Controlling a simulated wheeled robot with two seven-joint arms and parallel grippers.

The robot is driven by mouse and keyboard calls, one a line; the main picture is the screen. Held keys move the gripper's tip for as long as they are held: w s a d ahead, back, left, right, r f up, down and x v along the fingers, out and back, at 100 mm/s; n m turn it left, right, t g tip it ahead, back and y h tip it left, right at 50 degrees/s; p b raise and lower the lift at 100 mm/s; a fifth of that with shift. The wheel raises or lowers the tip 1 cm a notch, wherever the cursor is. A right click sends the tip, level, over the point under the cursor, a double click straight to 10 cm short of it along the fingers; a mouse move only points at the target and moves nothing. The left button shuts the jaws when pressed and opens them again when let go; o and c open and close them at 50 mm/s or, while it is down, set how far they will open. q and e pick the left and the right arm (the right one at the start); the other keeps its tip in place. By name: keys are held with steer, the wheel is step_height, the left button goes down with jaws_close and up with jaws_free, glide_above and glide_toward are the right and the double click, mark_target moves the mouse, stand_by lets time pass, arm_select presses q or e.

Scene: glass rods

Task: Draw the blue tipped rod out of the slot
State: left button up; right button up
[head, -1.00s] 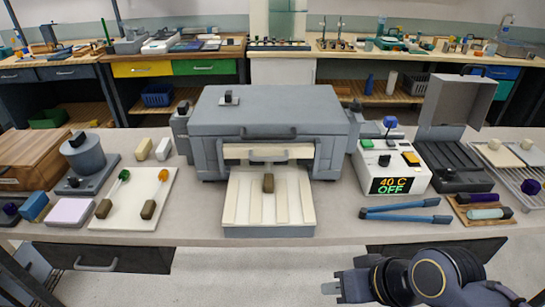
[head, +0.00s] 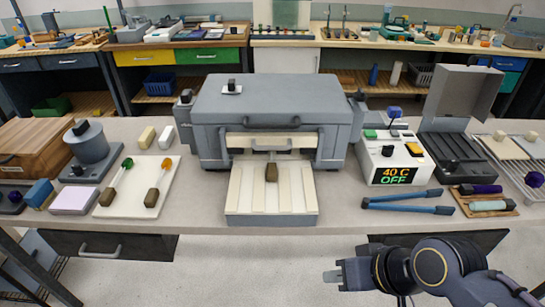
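A brown block (head: 271,172) lies in the middle slot of the pale grooved tray (head: 240,205) in front of the grey box-shaped unit (head: 265,98). A thin stem seems to run back from the block toward the unit's opening; its far end is hidden, so its tip colour cannot be told. A blue tip (head: 393,112) stands upright on a thin stem at the back of the white "40 C OFF" device (head: 390,158). My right gripper (head: 332,277) is empty, low in front of the bench, apart from everything; its finger gap is unclear. My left gripper is out of view.
A white board (head: 140,205) at left holds a green-tipped rod (head: 119,180) and an orange-tipped rod (head: 157,183), both with brown blocks. Blue tongs (head: 405,205) lie right of the tray. An open grey case (head: 455,140) stands at right. The floor before the bench is clear.

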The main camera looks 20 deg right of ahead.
steer(key=shift+o, duration=0.2)
steer(key=shift+o, duration=1.4)
steer(key=shift+w+r, duration=0.1)
steer(key=shift+o, duration=1.2)
steer(key=shift+w+d+r, duration=0.1)
steer(key=shift+w+r, duration=0.1)
steer(key=shift+w, duration=0.1)
steer(key=shift+o, duration=0.4)
steer(key=w+d+r, duration=0.1)
steer(key=w+r, duration=0.1)
steer(key=w, duration=0.4)
steer(key=shift+w+d+r+g+h, duration=0.2)
steer(key=shift+d+r+g+h, duration=0.1)
steer(key=shift+r+g, duration=0.1)
steer(key=w+a+h, duration=0.2)
steer(key=w+a, duration=0.1)
steer(key=w, duration=0.9)
steer(key=w+a+m+h+p, duration=0.1)
steer(key=w+a+h, duration=0.1)
steer(key=w, duration=1)
steer(key=shift+a+f+m, duration=0.15)
steer(key=shift+a+m, duration=0.15)
steer(key=shift+a, duration=0.25)
steer(key=shift+g, duration=0.3)
